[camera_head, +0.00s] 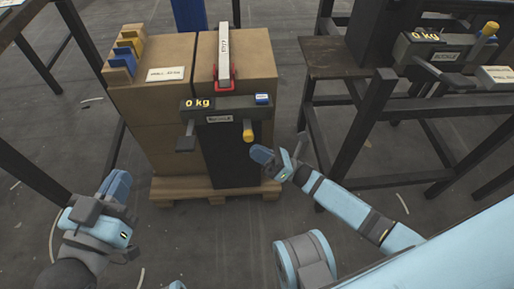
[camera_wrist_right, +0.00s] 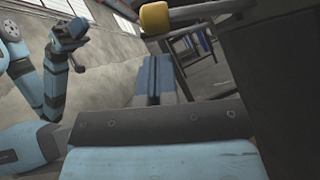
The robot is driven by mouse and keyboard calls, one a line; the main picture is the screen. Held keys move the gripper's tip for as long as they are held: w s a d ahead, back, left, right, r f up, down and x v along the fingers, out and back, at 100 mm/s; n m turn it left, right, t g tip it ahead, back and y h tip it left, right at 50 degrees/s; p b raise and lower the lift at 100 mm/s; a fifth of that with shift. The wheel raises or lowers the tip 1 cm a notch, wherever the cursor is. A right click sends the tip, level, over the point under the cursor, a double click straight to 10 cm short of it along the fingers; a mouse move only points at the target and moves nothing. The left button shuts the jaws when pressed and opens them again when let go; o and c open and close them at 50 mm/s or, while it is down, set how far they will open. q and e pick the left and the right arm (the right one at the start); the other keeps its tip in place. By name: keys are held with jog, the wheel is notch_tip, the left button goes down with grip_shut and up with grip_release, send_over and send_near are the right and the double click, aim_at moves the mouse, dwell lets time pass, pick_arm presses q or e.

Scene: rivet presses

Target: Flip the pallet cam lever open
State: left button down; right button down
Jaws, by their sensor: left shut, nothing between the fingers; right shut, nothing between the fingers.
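A press unit (camera_head: 220,110) reading "0 kg" stands on the wooden pallet (camera_head: 215,195) in front of stacked cardboard boxes. A short lever with a yellow tip (camera_head: 248,135) hangs at its right front; a similar yellow tip shows at the top of the right wrist view (camera_wrist_right: 155,17). A long pale bar (camera_head: 224,57) on a red bracket (camera_head: 224,85) rises above the unit. I cannot tell which of these is the cam lever. My right gripper (camera_head: 261,154) is shut and empty, just below and right of the yellow tip. My left gripper (camera_head: 118,184) is shut and empty, left of the pallet.
A dark table (camera_head: 335,57) with a second "0 kg" press (camera_head: 445,52) stands at the right. Bare floor lies in front of the pallet.

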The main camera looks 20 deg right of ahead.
aim_at(251, 141)
pick_arm(q)
jog(key=shift+w+a+r+m, duration=0.1)
jog(key=shift+w+r+m, duration=0.1)
jog(key=shift+r+m, duration=0.1)
pick_arm(e)
jog(key=shift+w+r, duration=0.2)
jog(key=shift+r, duration=0.3)
jog(key=shift+w+r, duration=0.15)
jog(key=shift+r, duration=0.3)
